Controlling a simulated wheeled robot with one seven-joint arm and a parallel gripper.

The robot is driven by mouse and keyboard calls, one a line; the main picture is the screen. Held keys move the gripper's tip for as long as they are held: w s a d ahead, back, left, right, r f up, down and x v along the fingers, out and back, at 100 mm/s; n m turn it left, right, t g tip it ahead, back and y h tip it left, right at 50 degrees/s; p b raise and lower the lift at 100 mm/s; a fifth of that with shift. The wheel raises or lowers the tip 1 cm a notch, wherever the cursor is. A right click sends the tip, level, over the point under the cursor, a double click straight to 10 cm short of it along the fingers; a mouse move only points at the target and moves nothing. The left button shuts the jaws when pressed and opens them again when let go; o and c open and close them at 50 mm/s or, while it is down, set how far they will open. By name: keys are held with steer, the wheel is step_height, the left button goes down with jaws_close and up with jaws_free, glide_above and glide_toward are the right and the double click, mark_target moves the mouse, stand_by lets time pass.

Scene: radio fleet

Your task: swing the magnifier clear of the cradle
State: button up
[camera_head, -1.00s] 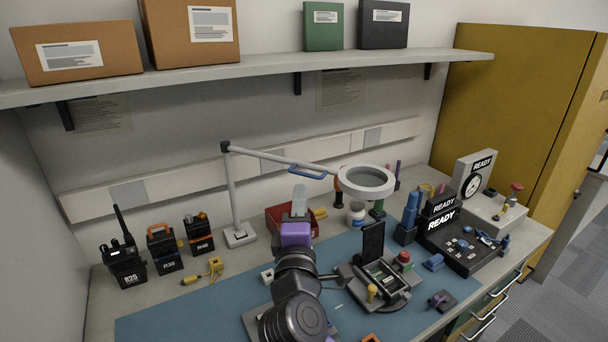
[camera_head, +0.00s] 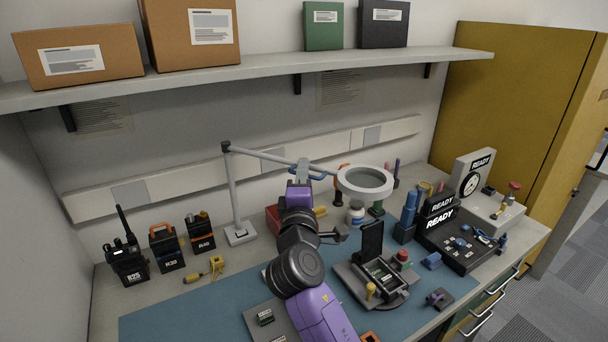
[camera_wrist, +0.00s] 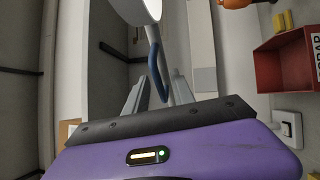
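The magnifier has a white ring-shaped head (camera_head: 365,180) on a jointed grey arm (camera_head: 265,157) rising from a base on the bench. A blue handle (camera_head: 318,171) sits on its arm, left of the ring. The cradle (camera_head: 350,275), with a black upright flap, stands on the mat; in the picture the ring is above it. My gripper (camera_head: 303,170) is raised at the blue handle. In the wrist view, my gripper's two fingers (camera_wrist: 157,92) are apart, with the blue handle (camera_wrist: 157,70) between them; contact is not clear.
Radios (camera_head: 168,248) stand at the left. A red bin (camera_head: 272,217) is partly hidden behind my arm. A white bottle (camera_head: 355,213) stands under the ring. A black READY console (camera_head: 462,245) is at the right. A shelf (camera_head: 250,75) with boxes runs above.

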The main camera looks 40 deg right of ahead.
jaws_close()
stand_by(1.3)
